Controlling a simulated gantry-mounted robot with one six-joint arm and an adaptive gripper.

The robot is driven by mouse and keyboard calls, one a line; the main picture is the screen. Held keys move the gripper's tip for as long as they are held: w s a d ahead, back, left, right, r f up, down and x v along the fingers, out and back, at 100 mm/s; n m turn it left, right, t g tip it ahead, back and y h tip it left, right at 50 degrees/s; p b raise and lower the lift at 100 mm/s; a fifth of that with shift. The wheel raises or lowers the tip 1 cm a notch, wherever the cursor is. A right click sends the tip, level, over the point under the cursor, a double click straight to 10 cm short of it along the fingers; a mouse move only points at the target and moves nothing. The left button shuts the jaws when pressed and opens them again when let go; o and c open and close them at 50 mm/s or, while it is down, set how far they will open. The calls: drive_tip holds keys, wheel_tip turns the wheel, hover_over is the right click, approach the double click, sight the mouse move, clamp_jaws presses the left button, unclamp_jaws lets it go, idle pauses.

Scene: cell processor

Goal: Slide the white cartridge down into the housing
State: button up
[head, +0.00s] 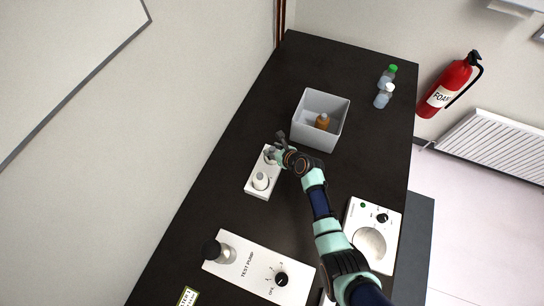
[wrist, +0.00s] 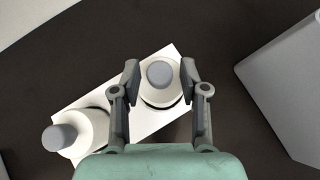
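The white cartridge (wrist: 162,92), a round body with a grey top, stands between the fingers of my gripper (wrist: 160,78) in the wrist view. A second white cylinder with a grey top (wrist: 80,133) stands at the left end of the same housing. In the head view my gripper (head: 272,154) is over the far end of the housing (head: 251,189) and partly hides the cartridge.
A grey bin (head: 333,136) holding an orange-brown bottle (head: 322,121) stands just beyond my gripper; its wall (wrist: 290,85) shows at right in the wrist view. A test pump panel (head: 228,276) and a white dial device (head: 388,234) are nearer. Two bottles stand at the far right.

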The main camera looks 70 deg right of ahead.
clamp_jaws()
drive_tip(key=shift+r, duration=0.15)
drive_tip(key=shift+r+p, duration=0.4)
drive_tip(key=shift+p, duration=0.3)
wheel_tip(320, 180, up, 5)
drive_tip(key=p, duration=0.5)
drive_tip(key=shift+f, duration=0.15)
